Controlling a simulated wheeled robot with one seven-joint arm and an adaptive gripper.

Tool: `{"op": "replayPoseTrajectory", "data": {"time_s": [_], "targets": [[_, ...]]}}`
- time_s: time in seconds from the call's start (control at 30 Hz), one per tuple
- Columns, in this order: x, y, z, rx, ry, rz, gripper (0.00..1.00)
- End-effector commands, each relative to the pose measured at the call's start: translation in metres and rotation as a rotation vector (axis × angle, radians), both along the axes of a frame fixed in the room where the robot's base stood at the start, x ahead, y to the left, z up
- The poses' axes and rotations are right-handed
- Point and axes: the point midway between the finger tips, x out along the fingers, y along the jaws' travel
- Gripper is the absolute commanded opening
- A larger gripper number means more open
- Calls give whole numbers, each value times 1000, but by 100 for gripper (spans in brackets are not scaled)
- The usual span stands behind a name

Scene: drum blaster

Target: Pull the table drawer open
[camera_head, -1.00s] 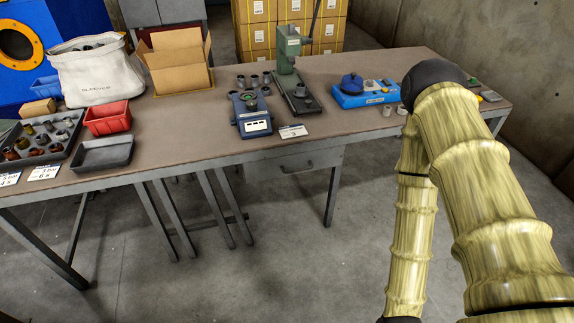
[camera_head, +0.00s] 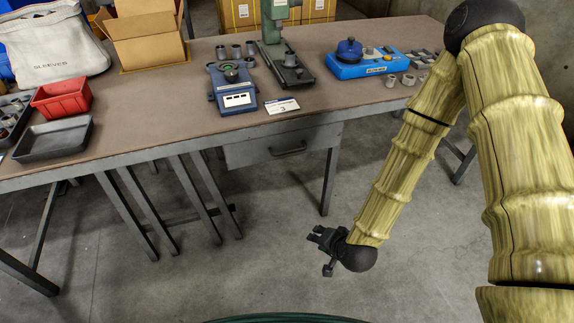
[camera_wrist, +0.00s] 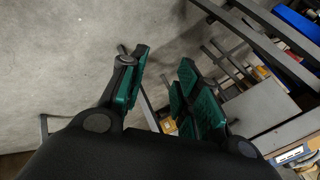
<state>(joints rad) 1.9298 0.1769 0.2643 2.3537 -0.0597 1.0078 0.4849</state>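The table drawer (camera_head: 252,150) is a grey box front with a dark bar handle (camera_head: 288,149), hung under the table's front edge. It looks shut. My gripper (camera_head: 314,240) is low over the floor, in front of the drawer and below it, apart from it. In the wrist view my gripper (camera_wrist: 158,88) has its two green-padded fingers spread with a gap between them and nothing held. The drawer's grey front (camera_wrist: 262,105) shows beyond the right finger there; the handle is not clear in that view.
The brown-topped table (camera_head: 180,123) carries a blue scale (camera_head: 232,88), a green press (camera_head: 277,40), a blue device (camera_head: 365,64), a red bin (camera_head: 61,98) and a label card (camera_head: 283,106). Table legs (camera_head: 330,182) stand beside and left of the drawer. The floor in front is clear.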

Motion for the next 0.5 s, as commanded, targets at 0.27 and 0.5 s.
{"op": "replayPoseTrajectory", "data": {"time_s": [0.27,0.5], "targets": [[97,43,26,298,-227,-209,32],[154,64,75,548,-376,-335,32]]}}
